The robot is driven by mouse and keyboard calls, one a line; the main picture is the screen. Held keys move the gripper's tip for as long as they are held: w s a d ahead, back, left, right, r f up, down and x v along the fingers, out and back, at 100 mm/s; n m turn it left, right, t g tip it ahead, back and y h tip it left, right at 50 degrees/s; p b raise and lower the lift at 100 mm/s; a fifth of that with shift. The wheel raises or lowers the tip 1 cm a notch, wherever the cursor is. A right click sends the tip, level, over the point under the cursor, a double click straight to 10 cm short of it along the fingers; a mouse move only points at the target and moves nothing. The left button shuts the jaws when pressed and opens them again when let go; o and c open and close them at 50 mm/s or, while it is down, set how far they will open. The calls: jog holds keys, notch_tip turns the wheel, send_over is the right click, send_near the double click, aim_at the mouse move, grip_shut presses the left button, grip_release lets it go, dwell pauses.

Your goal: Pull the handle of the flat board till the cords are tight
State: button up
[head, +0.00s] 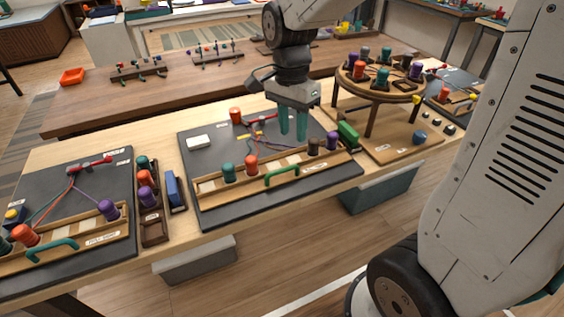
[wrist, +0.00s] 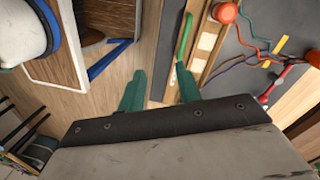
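A dark flat board (head: 225,208) lies mid-bench, with a wooden slide bar (head: 222,190) along its front and a green handle (head: 282,178) on that bar. Coloured cords (head: 262,141) run on the board; in the wrist view the cords (wrist: 245,58) look wavy and slack. My gripper (head: 293,137) hangs over the board, behind the handle in the head view, and is open and empty. In the wrist view my gripper (wrist: 158,72) shows its green fingers apart, with the handle (wrist: 184,36) beyond the right fingertip. I cannot tell the height between them.
A second board (head: 110,165) with a teal handle (head: 52,248) lies at left. A spool tray (head: 153,229) and a blue block (head: 175,191) stand between the boards. A green block (head: 347,134) and a round spool stand (head: 380,90) are at right. The floor in front is clear.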

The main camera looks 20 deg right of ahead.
jog(key=w+f+m, duration=0.1)
jog(key=f, duration=0.3)
jog(key=w+f+m, duration=0.1)
jog(key=f+m, duration=0.1)
jog(key=f, duration=0.3)
jog(key=w+a+f+m, duration=0.1)
jog(key=f, duration=0.4)
jog(key=shift+w+g, duration=0.35)
jog(key=shift+g, duration=0.05)
jog(key=shift+c, duration=0.3)
grip_shut()
jog(key=shift+s, duration=0.1)
